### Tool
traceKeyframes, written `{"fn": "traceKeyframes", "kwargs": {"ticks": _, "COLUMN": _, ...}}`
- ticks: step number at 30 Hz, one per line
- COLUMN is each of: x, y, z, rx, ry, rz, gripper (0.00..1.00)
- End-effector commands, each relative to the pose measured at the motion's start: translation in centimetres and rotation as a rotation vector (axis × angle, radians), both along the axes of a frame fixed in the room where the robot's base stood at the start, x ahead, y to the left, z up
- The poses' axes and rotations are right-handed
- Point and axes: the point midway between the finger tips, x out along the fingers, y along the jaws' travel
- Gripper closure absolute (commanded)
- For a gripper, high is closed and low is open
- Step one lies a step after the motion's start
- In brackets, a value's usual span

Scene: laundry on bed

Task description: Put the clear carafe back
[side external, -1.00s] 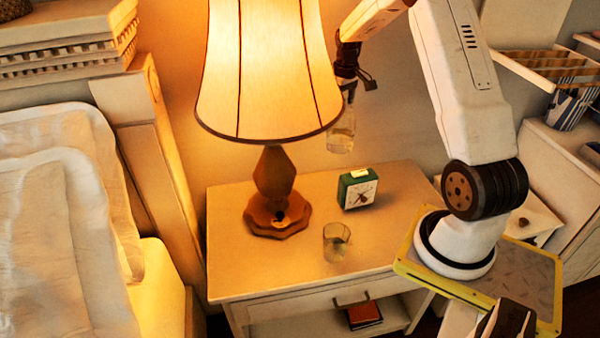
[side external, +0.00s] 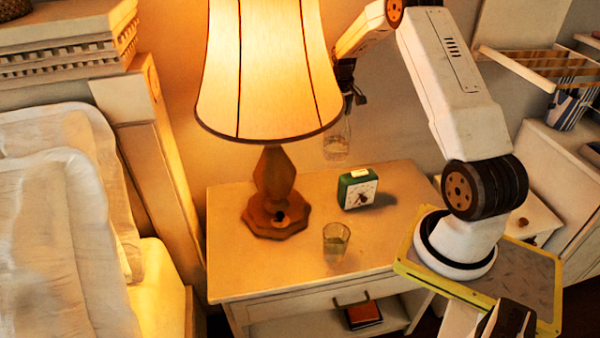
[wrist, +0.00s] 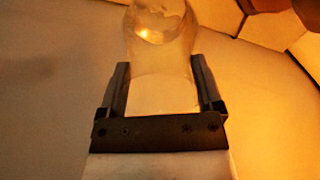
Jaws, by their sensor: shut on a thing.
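The clear carafe (side external: 337,143) hangs upright in the air above the back of the nightstand, behind the clock and right of the lamp. My gripper (side external: 349,97) is shut on its upper part, and the lampshade partly hides the gripper in the side view. In the wrist view the carafe (wrist: 162,55) sits between the two fingers of my gripper (wrist: 160,85). The nightstand (side external: 240,270) top lies below, with a visible gap under the carafe.
A lit lamp (side external: 268,70) stands close to the carafe. A green clock (side external: 357,188) and a glass (side external: 336,242) with some liquid stand on the nightstand. The bed (side external: 60,230) is at left.

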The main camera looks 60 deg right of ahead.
Motion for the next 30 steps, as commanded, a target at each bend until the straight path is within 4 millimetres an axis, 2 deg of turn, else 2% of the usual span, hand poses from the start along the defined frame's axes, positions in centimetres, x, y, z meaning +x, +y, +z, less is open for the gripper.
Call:
{"fn": "traceKeyframes", "kwargs": {"ticks": 5, "x": 0.1, "y": 0.0, "z": -1.3, "rx": -0.001, "ry": -0.002, "rz": 0.000, "gripper": 1.00}}
{"fn": "traceKeyframes", "kwargs": {"ticks": 15, "x": 0.1, "y": 0.0, "z": -5.4, "rx": -0.002, "ry": -0.004, "rz": 0.001, "gripper": 1.00}}
{"fn": "traceKeyframes", "kwargs": {"ticks": 26, "x": 0.1, "y": -0.1, "z": -6.2, "rx": -0.002, "ry": -0.004, "rz": 0.001, "gripper": 1.00}}
{"fn": "traceKeyframes", "kwargs": {"ticks": 30, "x": 0.1, "y": 0.0, "z": -7.4, "rx": -0.001, "ry": -0.004, "rz": 0.001, "gripper": 1.00}}
